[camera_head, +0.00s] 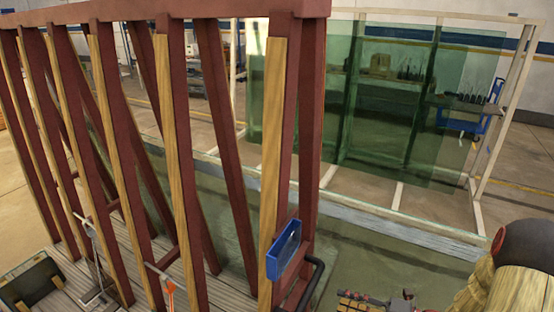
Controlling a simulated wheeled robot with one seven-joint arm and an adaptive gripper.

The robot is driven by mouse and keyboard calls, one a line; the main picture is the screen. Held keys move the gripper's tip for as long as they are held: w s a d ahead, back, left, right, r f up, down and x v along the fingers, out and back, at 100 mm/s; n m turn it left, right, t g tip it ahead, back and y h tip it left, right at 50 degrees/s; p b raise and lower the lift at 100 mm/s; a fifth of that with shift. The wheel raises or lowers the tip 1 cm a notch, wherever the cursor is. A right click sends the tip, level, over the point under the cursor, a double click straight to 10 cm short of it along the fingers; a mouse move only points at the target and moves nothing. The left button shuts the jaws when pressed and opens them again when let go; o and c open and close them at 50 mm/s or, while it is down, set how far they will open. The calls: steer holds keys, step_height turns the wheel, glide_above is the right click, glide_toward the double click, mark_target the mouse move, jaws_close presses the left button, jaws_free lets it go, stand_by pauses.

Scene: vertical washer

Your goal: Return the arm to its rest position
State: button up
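My gripper cannot be made out in the head view. A dark rounded form with a red spot (526,245) fills the lower right corner, above straw-coloured shapes (505,290); I cannot tell whether any of this is my arm. Small dark and reddish parts (375,301) show at the bottom edge, cut off by the frame and too unclear to name.
A dark red slanted rack (305,110) with wooden strips stands close on the left. A blue box (283,249) is on its near post. Glass sheets (390,95) stand in a pale frame (508,110) behind. Open floor (530,160) lies at the far right.

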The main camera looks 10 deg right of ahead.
steer(key=s+a+f+n+g+h, duration=0.25)
steer(key=s+n+g, duration=0.55)
steer(key=s+n, duration=0.85)
step_height(320, 180, up, 12)
steer(key=d+r+n+h+b, duration=0.1)
steer(key=n+h+b, duration=0.2)
steer(key=n+h, duration=1.3)
steer(key=a+r+n+t+y, duration=0.4)
steer(key=r+n, duration=0.4)
steer(key=n, duration=0.2)
steer(key=shift+a+r+y+b, duration=0.3)
steer(key=shift+a+y+b, duration=0.1)
steer(key=shift+a+y, duration=0.5)
steer(key=shift+w+a, duration=0.15)
steer(key=shift+a, duration=0.25)
